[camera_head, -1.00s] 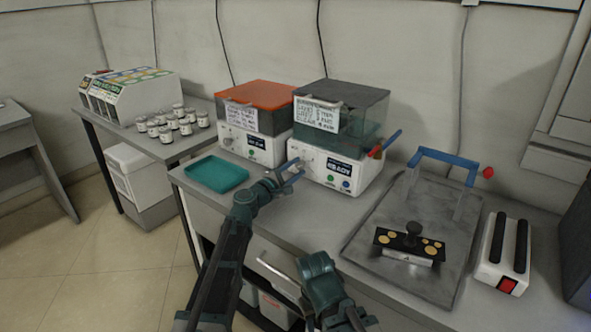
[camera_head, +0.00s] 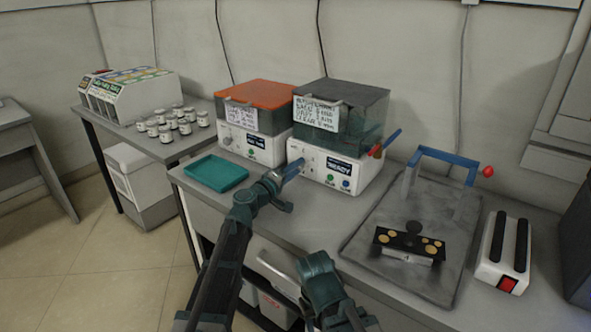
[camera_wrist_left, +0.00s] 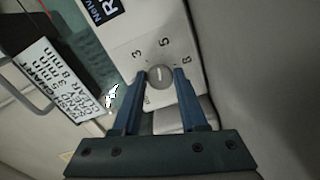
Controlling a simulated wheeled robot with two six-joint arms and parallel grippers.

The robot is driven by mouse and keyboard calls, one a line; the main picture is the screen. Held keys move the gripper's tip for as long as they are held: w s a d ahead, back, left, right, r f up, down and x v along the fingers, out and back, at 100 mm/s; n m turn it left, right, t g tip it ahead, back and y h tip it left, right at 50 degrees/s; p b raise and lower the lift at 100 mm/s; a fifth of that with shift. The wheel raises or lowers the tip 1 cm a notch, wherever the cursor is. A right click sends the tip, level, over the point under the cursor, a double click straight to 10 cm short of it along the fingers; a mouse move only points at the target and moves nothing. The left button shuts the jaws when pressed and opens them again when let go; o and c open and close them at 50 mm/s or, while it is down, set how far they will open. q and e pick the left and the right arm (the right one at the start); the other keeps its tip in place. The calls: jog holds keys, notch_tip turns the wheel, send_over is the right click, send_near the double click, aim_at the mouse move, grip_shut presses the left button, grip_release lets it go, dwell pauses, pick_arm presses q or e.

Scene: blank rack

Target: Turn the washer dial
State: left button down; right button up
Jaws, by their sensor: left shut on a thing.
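The washer (camera_head: 330,168) is a white box with a dark grey lidded clear tank, a "READY" display and lit buttons on its front. Its grey round dial (camera_wrist_left: 160,77) sits on the front panel among printed numbers, its light pointer mark upright in the left wrist view. My left gripper (camera_head: 298,167) reaches the left part of the washer's front, and its blue fingers (camera_wrist_left: 162,75) are shut on the dial, one on each side. In the head view the gripper largely hides the dial. My right arm's teal end (camera_head: 320,275) is low in the middle; its fingertips do not show clearly.
An orange-lidded machine (camera_head: 252,135) stands close left of the washer. A teal tray (camera_head: 216,185) lies at the bench's left. A grey plate with a blue handle (camera_head: 447,165) and a white two-slot device (camera_head: 490,272) lie right. Small jars (camera_head: 170,125) stand further left.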

pick_arm(q)
jog(key=shift+m, duration=0.5)
jog(key=shift+c, duration=2.4)
grip_release()
jog(key=v, duration=1.4)
